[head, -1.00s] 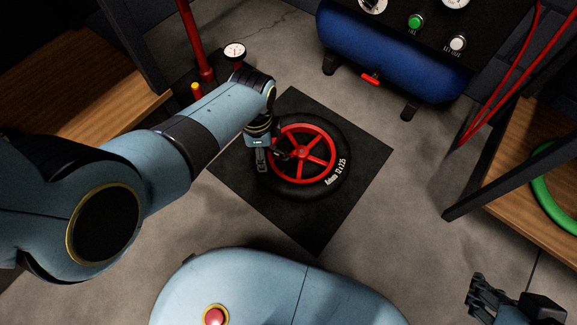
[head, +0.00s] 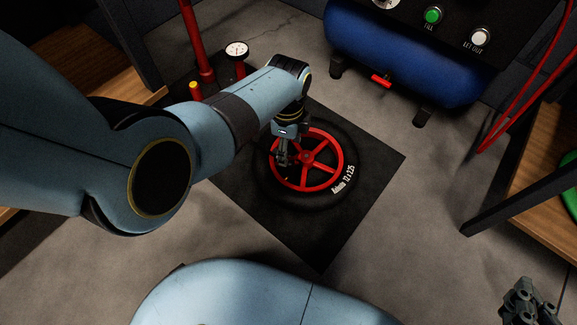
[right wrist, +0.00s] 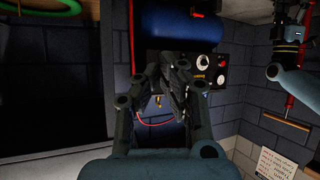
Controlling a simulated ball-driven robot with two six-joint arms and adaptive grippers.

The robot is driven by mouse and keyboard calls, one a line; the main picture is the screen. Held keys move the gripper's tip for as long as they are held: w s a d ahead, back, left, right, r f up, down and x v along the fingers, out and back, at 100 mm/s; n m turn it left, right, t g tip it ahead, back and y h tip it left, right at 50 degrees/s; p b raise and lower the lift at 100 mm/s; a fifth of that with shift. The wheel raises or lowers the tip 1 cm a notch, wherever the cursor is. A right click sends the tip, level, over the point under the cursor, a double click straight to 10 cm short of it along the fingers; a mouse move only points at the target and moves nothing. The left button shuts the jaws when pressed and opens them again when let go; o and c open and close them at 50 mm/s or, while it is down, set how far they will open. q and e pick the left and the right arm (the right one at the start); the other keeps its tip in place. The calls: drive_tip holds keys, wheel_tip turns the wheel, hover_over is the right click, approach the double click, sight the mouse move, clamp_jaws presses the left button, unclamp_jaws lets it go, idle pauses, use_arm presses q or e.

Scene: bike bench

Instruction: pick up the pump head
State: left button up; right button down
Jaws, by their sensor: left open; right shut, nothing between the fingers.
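A black tyre with a red spoked wheel (head: 322,160) lies flat on a dark square mat (head: 322,245). My left gripper (head: 283,160) points down over the left part of the red rim, fingers open. I cannot make out the pump head; the gripper and the dark tyre hide what is around the fingertips. A red floor pump (head: 200,50) stands behind on a dark base, with a white gauge (head: 237,50) and a yellow-topped post (head: 196,90) beside it. My right gripper (head: 528,305) is at the lower right, shut and empty; it fills the middle of the right wrist view (right wrist: 165,88).
A blue compressor tank (head: 400,55) with a green button and red lever stands behind the mat. Wooden benches stand at the left (head: 85,65) and right (head: 540,185). A red hose (head: 525,95) hangs at the right. The floor right of the mat is clear.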

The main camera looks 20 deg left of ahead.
sight(288, 165)
use_arm(q)
drive_tip(key=shift+s+d+f+b, duration=0.15)
drive_tip(key=shift+s+f+b, duration=0.05)
drive_tip(key=shift+f+b, duration=0.55)
drive_tip(key=shift+s+d+f+b, duration=0.1)
drive_tip(key=shift+s+f+b, duration=0.05)
drive_tip(key=shift+f+b, duration=0.4)
use_arm(e)
drive_tip(key=w+a+r+n+t+y, duration=0.1)
drive_tip(key=w+r+t, duration=0.35)
drive_tip(key=r, duration=0.25)
drive_tip(key=w+a+r+t, duration=0.1)
drive_tip(key=w+r+t, duration=0.2)
drive_tip(key=w+r, duration=0.3)
use_arm(q)
drive_tip(key=shift+f+b, duration=0.55)
drive_tip(key=shift+f, duration=0.3)
drive_tip(key=shift+f+b, duration=0.4)
drive_tip(key=shift+f, duration=0.05)
clamp_jaws()
use_arm(e)
wheel_tip(288, 165, up, 14)
drive_tip(key=s+a+n+t+y, duration=0.1)
drive_tip(key=n+t+y, duration=0.2)
drive_tip(key=t+y, duration=0.1)
drive_tip(key=shift+r+t+y, duration=0.25)
drive_tip(key=shift+t+y, duration=0.15)
drive_tip(key=shift+t, duration=0.45)
